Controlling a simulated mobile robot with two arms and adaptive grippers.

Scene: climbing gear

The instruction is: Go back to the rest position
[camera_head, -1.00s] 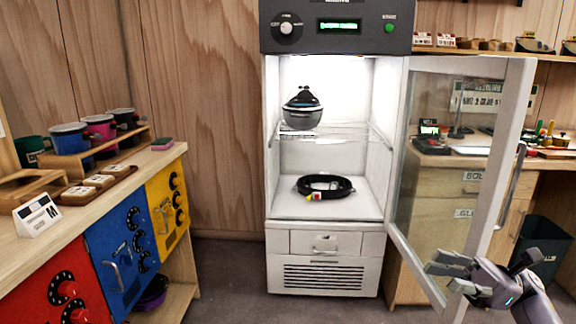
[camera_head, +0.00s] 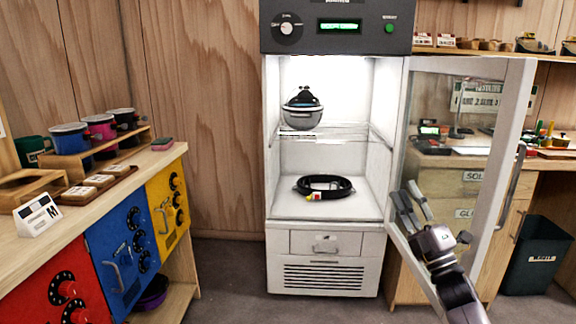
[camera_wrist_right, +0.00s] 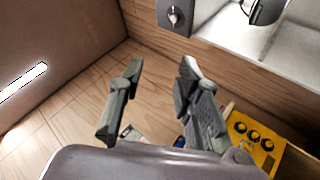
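My right gripper (camera_head: 411,207) is in front of the open glass door (camera_head: 497,150) of the white cabinet, at the lower right of the head view. Its fingers stand apart with nothing between them; the right wrist view also shows the open fingers (camera_wrist_right: 155,95). My left gripper is not in view. Inside the lit cabinet (camera_head: 270,150), a grey helmet-like item (camera_head: 302,115) sits on the upper shelf. A black coiled loop (camera_head: 325,188) with a small red and yellow tag lies on the cabinet floor.
At the left, a wooden counter (camera_head: 90,198) holds several pots, with red, blue and yellow dial-fronted boxes below. A wooden desk (camera_head: 470,185) stands behind the door. A dark bin (camera_head: 537,255) is at the far right. The floor before the cabinet is clear.

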